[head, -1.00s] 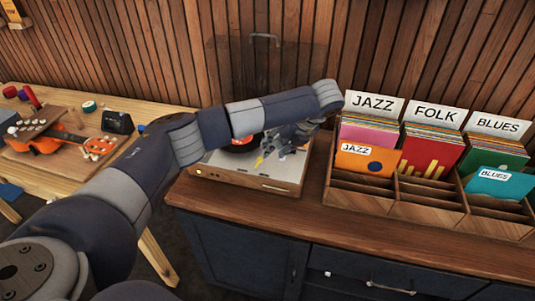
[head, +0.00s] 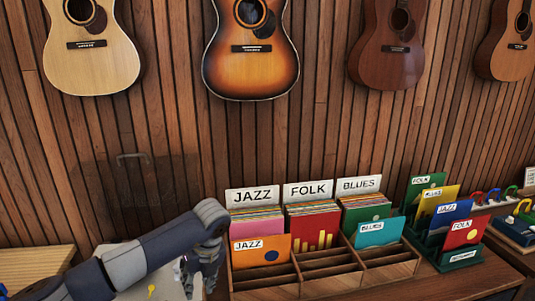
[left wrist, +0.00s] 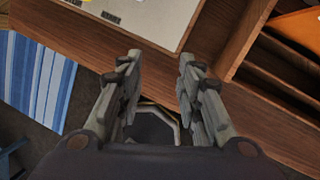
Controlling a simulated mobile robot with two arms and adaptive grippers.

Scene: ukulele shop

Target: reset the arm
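My left arm (head: 140,258) comes in from the lower left of the head view, bent at a high joint. My left gripper (head: 204,268) hangs down from it, just left of the wooden record rack (head: 345,283). In the left wrist view, the two fingers of my left gripper (left wrist: 158,62) are spread apart with nothing between them. They are over the front edge of the wooden counter (left wrist: 223,82). My right gripper is in neither view.
The record player (left wrist: 130,15) shows at the top of the left wrist view. In the head view, a small stand (head: 465,255) of sleeves is right of the rack. Guitars, such as the sunburst one (head: 250,70), hang on the slatted wall. A striped cloth (left wrist: 35,80) lies below.

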